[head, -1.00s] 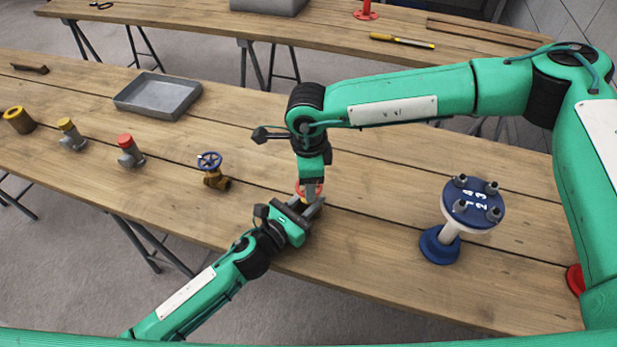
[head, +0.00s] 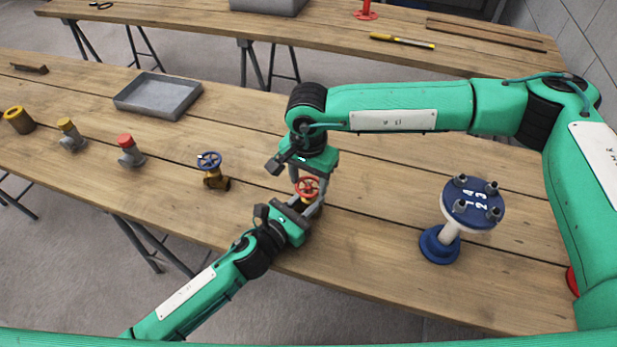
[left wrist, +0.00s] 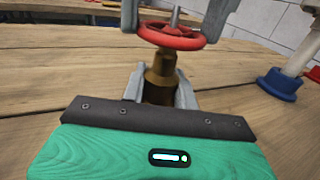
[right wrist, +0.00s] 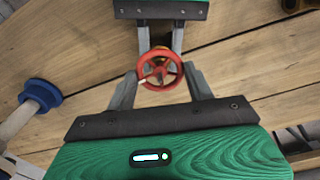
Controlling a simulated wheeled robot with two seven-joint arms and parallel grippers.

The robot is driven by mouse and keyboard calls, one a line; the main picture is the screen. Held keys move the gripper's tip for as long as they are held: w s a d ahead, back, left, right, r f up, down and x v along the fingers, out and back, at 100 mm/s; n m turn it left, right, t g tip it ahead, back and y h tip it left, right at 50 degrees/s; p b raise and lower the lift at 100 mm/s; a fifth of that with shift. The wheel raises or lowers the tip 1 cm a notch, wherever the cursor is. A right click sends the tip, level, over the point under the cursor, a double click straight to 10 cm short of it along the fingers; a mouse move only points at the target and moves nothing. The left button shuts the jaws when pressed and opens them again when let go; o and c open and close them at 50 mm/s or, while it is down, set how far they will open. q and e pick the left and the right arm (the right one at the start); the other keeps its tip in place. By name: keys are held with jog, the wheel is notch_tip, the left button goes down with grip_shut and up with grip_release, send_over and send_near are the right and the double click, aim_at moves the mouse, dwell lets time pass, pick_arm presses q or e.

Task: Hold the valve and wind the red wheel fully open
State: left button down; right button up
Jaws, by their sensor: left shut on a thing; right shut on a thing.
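My left gripper (head: 308,212) is shut on the valve body, from the near side and below the wheel. My right gripper (right wrist: 160,78) comes from above and is shut on the red wheel, with one finger at each side of the rim. The wheel's spokes and hub show in the right wrist view. The valve's lower part is partly hidden by my left fingers.
A blue-wheeled valve (head: 212,170) stands to the left. Further left are a red-capped fitting (head: 131,152), a yellow-capped fitting (head: 71,135) and a grey tray (head: 158,97). A blue flange stand (head: 440,246) is at the right. The table around the red-wheeled valve is clear.

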jog(key=n, duration=0.4)
jog(key=shift+w+d+n, duration=0.1)
jog(key=shift+w+n, duration=0.05)
jog(key=shift+n, duration=0.15)
jog(key=n, duration=0.3)
jog(key=shift+n, duration=0.3)
jog(key=n, duration=0.4)
jog(key=shift+n, duration=2)
jog(key=o, duration=1)
notch_tip(320, 180, up, 12)
